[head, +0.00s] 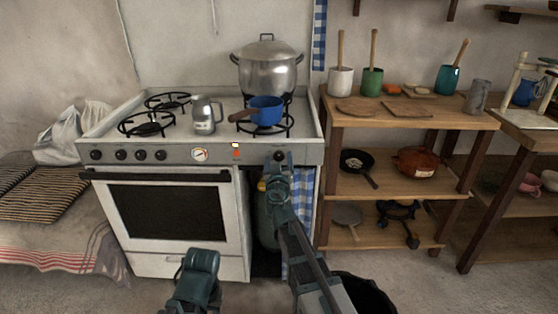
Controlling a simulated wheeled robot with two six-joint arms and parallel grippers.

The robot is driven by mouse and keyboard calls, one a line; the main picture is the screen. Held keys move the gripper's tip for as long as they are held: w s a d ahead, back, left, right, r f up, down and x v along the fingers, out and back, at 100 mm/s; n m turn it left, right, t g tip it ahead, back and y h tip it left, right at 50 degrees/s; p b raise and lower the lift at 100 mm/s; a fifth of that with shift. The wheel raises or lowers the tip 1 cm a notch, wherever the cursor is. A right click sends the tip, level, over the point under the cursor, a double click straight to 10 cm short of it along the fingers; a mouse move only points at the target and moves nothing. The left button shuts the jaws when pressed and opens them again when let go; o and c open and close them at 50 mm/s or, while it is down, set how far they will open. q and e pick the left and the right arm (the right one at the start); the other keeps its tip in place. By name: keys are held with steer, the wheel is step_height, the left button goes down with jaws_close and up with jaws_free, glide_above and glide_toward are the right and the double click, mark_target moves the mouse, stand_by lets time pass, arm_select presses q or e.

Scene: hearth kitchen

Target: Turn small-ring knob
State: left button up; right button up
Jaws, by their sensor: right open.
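The white stove (245,195) has a grey front panel with several dark knobs in a row at the left (140,155) and one dark knob (279,156) at the right end. No label shows which one is the small-ring knob. My right gripper (279,166) is open, raised to the panel at the right-end knob. It partly covers the knob's lower side; whether it touches or surrounds the knob I cannot tell. Part of my left arm shows at the bottom, with no gripper fingers visible.
A steel pot (268,75), a blue pan (265,110) and a metal jug (204,116) stand on the stove top. The oven door handle (155,176) juts out below the panel. A wooden shelf (425,120) with kitchenware stands to the right.

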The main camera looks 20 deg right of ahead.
jaws_close()
steer(key=shift+n, duration=0.4)
steer(key=n, duration=0.6)
steer(key=shift+a+n, duration=0.1)
steer(key=shift+n, duration=0.2)
steer(key=n, duration=0.6)
steer(key=shift+f, duration=0.1)
steer(key=shift+n, duration=0.3)
jaws_free()
